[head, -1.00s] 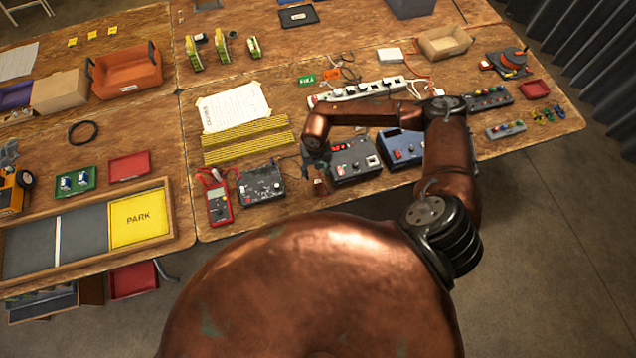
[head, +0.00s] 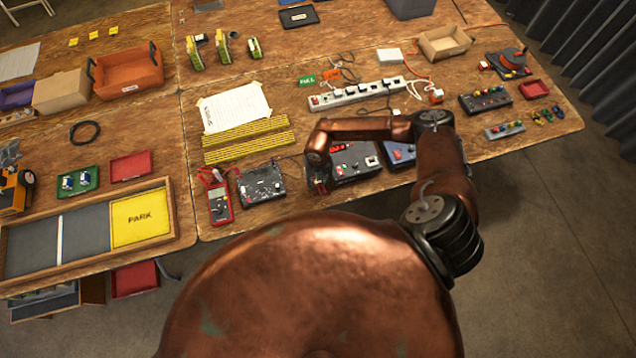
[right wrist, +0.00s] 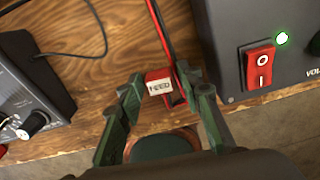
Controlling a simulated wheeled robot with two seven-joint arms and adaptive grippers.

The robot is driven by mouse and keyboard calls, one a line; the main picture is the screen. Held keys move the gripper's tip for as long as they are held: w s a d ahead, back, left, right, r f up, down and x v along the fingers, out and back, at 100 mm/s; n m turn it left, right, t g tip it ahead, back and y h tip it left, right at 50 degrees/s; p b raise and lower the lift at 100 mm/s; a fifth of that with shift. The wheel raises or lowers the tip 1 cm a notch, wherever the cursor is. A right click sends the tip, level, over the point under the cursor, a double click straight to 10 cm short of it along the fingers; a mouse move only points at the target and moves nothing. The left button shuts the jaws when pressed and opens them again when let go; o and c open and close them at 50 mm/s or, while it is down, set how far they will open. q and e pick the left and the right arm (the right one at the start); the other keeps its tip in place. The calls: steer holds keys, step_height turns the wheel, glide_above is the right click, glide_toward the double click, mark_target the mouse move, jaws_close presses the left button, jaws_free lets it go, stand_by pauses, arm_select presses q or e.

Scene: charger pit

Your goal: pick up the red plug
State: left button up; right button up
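The red plug (right wrist: 158,76) shows in the right wrist view, with a white label that reads FEED. Red and black leads run up from it over the wooden table. My left gripper is out of view.
In the right wrist view a unit with a red rocker switch (right wrist: 261,67) and lit green lamp stands close on the right. A dark box with knobs (head: 262,184) and a red multimeter (head: 219,204) lie to the left. A white power strip (head: 365,93) lies behind.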

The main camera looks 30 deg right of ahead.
jaws_close()
steer(key=shift+r, duration=0.1)
